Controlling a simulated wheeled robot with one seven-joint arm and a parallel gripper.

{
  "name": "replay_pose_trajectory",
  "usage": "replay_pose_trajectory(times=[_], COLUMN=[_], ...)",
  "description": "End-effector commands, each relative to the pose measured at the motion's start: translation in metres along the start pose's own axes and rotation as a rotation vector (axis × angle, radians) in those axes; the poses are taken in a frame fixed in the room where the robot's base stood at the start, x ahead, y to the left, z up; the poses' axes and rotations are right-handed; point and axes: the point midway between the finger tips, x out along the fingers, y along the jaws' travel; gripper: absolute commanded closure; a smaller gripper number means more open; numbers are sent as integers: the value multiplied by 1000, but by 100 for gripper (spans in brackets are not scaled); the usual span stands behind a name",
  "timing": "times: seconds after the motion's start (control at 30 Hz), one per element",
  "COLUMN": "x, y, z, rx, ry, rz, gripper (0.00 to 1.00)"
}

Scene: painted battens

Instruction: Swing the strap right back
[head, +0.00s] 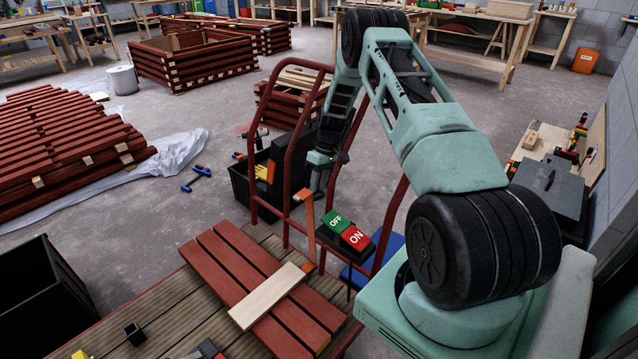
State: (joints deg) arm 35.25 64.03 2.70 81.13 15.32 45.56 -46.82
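A narrow orange-brown strip, which looks like the strap (310,228), stands roughly upright at the left side of the switch box with green OFF and red ON buttons (344,231). Its lower end is near the end of the pale batten. My gripper (317,190) points down from the arm, close to the strap's upper end and among the red rails. The fingers are small and dark here. I cannot tell whether they touch the strap or how far apart they are.
Red tube rails (286,165) stand around my gripper. Red battens (245,270) lie on the ribbed deck (165,305) with a pale batten (268,296) across them. A black crate (240,183) stands behind the rails. Open floor lies beyond.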

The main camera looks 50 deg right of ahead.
Motion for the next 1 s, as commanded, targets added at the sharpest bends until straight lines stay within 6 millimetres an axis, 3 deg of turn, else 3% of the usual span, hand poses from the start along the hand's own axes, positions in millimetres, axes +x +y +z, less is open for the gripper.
replay_pose_trajectory(times=[0.17, 0.7, 1.0], x=[-12, -131, -170], y=[1, 1, 0], z=[0, 0, 0], rx=[0, 1, 0], ry=[2, 3, 2], rz=[2, 2, 1], gripper=[68, 68, 68])
